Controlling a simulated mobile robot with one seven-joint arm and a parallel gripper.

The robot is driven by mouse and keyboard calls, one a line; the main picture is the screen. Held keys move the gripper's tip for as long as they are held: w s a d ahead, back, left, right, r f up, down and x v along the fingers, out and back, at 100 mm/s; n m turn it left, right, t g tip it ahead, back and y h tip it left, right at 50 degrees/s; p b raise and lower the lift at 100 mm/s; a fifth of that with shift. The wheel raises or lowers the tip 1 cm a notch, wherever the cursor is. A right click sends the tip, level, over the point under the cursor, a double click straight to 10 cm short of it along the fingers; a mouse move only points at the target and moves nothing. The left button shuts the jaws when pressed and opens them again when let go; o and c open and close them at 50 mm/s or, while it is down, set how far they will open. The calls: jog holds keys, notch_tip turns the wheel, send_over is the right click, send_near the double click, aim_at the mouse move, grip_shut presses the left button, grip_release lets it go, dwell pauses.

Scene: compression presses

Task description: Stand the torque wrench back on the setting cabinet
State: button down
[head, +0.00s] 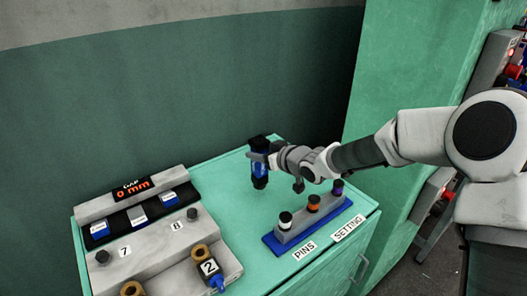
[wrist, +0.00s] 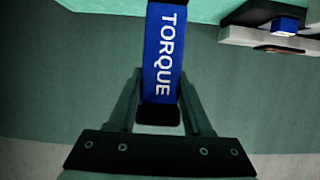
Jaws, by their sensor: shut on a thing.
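The torque wrench (head: 260,177) is an upright blue cylinder with black ends. The wrist view shows its blue body with the word TORQUE (wrist: 165,50) between my fingers. My gripper (head: 261,160) is shut on it from the right. The wrench is over the back part of this top, left of the pin rack. I cannot tell whether its lower end touches the top.
A blue-based pin rack (head: 310,222) with white, orange and purple-banded pins stands front right. Bare top lies between panel and rack. A green column (head: 400,60) rises behind.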

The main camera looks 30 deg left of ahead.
jog(key=shift+f+b, duration=0.35)
jog(key=shift+f, duration=1.25)
jog(key=shift+c, duration=1.6)
grip_release()
jog(key=shift+f, duration=0.15)
jog(key=shift+r, duration=0.2)
jog(key=p+v, duration=0.2)
jog(key=v, duration=1)
jog(key=shift+s+f, duration=0.1)
